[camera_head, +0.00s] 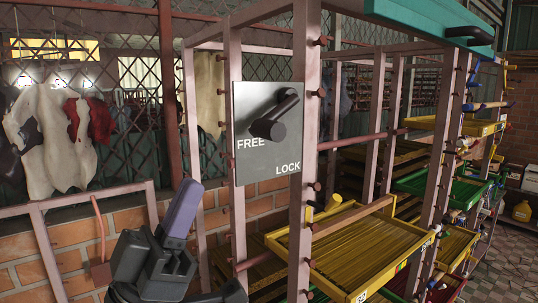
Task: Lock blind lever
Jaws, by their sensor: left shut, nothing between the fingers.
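The blind lever (287,101) is a black handle on a square grey plate (256,174) fixed to the pink-brown rack posts. The plate reads FREE at its left and LOCK at its lower right. The lever slants between a round black knob at its lower left and its upper-right end, above both words. My left gripper (184,204), dark with a purple finger part pointing up, is below and left of the plate, apart from the lever. It is shut and empty. My right gripper is not in view.
Rack posts with pegs (302,220) stand beside the plate. Yellow trays (365,245) and a green tray fill the racks at right. A teal bar (420,15) with a black handle is at the top right. A pink-brown rail (88,198) stands at left before a brick wall.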

